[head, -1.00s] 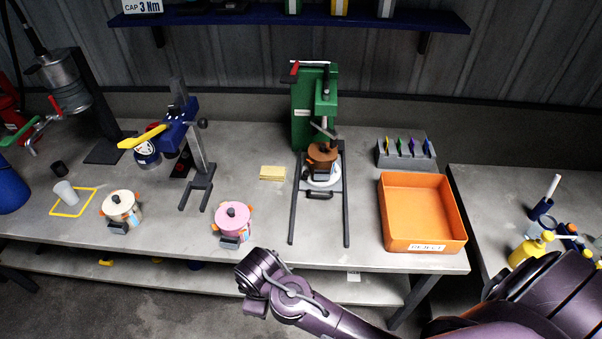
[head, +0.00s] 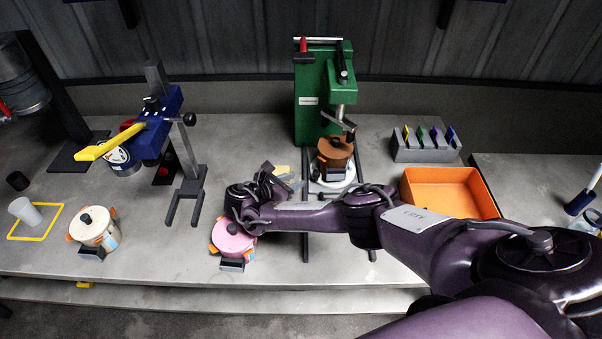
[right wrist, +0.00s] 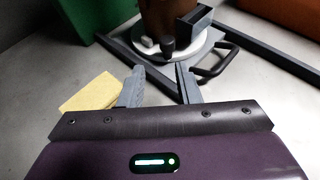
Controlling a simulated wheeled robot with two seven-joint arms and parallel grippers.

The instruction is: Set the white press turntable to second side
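The white press turntable (head: 331,187) sits in the frame below the green press (head: 322,100), with a brown pot (head: 333,153) standing on it. It also shows in the right wrist view (right wrist: 207,43), ahead of and above my fingertips, with a black loop handle (right wrist: 216,64) at its right. My right gripper (head: 290,180) is left of the turntable, low over the table, pointing toward the press. In the right wrist view its two grey fingers (right wrist: 160,80) stand apart with nothing between them. They appear clear of the turntable. My left gripper is out of view.
A yellow block (right wrist: 90,92) lies just left of my right fingers. The pink pot (head: 233,240) is close beside my right wrist. A cream pot (head: 95,228) and blue press (head: 165,125) stand left. The orange bin (head: 450,190) is right, partly behind my arm.

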